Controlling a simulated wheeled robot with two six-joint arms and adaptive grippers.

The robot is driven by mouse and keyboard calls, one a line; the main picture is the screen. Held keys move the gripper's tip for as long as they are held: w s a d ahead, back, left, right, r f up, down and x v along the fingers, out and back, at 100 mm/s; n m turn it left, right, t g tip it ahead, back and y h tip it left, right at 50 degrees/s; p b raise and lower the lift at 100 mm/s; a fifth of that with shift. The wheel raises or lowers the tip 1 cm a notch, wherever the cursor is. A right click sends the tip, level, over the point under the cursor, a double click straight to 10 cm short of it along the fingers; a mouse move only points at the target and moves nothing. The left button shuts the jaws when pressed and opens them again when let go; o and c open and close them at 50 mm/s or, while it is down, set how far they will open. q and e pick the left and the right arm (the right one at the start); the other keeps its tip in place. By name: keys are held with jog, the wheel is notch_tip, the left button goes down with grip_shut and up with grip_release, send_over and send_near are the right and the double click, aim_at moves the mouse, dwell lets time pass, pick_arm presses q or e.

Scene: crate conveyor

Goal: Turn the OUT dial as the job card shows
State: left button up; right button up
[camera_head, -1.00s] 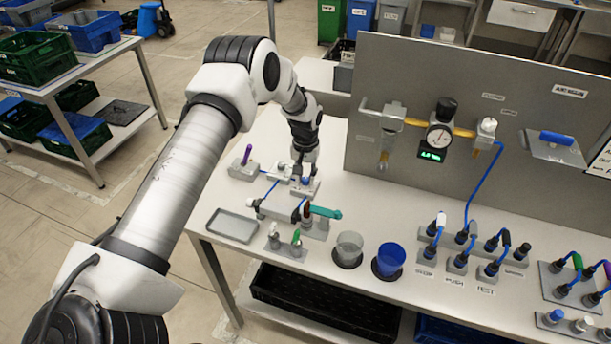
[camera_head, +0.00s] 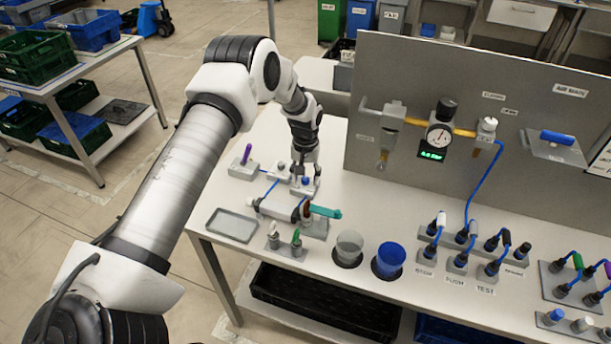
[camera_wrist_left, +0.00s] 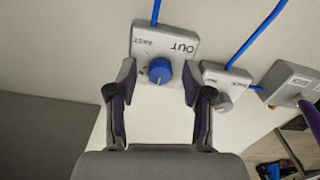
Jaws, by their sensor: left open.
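The OUT dial (camera_wrist_left: 160,70) is a blue knob on a grey block (camera_wrist_left: 181,36) marked OUT, in the left wrist view. My left gripper (camera_wrist_left: 157,90) is open, with one finger on each side of the knob and gaps on both sides. In the head view the left gripper (camera_head: 303,180) points down over the small blocks at the left of the bench. A second grey block with a grey knob (camera_wrist_left: 224,103) sits to the right of the OUT block in the wrist view. I cannot make out the job card. My right gripper is not in view.
A grey tray (camera_head: 232,225), a cylinder with a teal part (camera_head: 325,211), a clear cup (camera_head: 348,248) and a blue cup (camera_head: 390,260) stand near the bench's front. A panel (camera_head: 420,100) with a gauge rises behind. Blue tubes run from the blocks.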

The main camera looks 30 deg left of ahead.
aim_at(305, 178)
pick_arm(q)
notch_tip(305, 178, up, 12)
dwell(0.3)
dwell(0.6)
